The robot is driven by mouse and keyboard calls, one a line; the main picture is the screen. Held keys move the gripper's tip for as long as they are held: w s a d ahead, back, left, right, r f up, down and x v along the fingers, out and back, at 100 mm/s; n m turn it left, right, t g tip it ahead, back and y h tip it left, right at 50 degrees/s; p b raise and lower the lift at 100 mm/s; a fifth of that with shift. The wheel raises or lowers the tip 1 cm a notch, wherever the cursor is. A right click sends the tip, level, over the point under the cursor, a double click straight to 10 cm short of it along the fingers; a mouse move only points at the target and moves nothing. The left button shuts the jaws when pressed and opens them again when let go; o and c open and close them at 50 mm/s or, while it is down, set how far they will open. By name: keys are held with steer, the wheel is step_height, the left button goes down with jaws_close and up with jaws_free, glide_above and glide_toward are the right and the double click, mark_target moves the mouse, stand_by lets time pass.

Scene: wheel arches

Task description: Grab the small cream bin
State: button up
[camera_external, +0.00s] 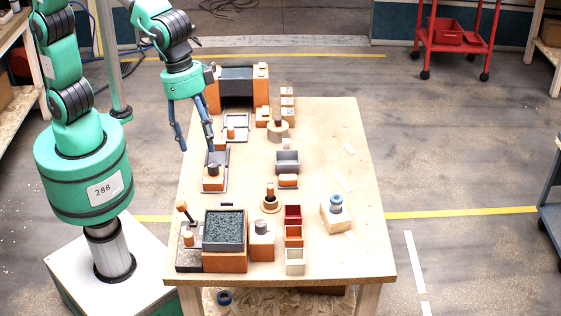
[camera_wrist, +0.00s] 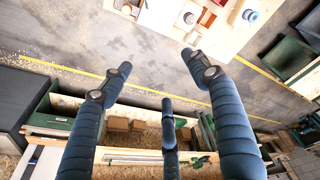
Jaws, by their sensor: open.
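The small cream bin (camera_external: 295,262) stands near the front edge of the table, at the near end of a short row with a red bin (camera_external: 293,214) and an orange-red bin (camera_external: 293,236). It looks upright, with its open top facing up. My gripper (camera_external: 194,148) is open and empty, its blue fingers pointing down over the table's left edge, well behind and left of the cream bin. In the wrist view, the spread fingers (camera_wrist: 155,75) show with nothing between them.
The wooden table (camera_external: 345,250) has free room along its right side. A tray of dark granules (camera_external: 224,230) and an orange block with a grey knob (camera_external: 261,245) stand left of the bins. A wooden block with a blue ring (camera_external: 336,212) stands to the right.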

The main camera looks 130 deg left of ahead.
steer(key=w+a+f+n+g+p, duration=0.1)
steer(key=w+a+f, duration=0.3)
steer(key=w+f, duration=0.2)
steer(key=w+a+f+n, duration=0.1)
steer(key=w+a+f, duration=0.2)
steer(key=w+f, duration=0.25)
steer(key=n+g+p, duration=0.1)
steer(key=n+g, duration=0.1)
glide_above(295, 258)
steer(key=w+d, duration=0.2)
step_height(295, 258, down, 17)
steer(key=shift+s, duration=0.15)
step_height(295, 258, down, 8)
steer(key=shift+r, duration=0.1)
steer(key=shift+f, duration=0.35)
steer(key=shift+f+b, duration=0.5)
steer(key=shift+f, duration=2.1)
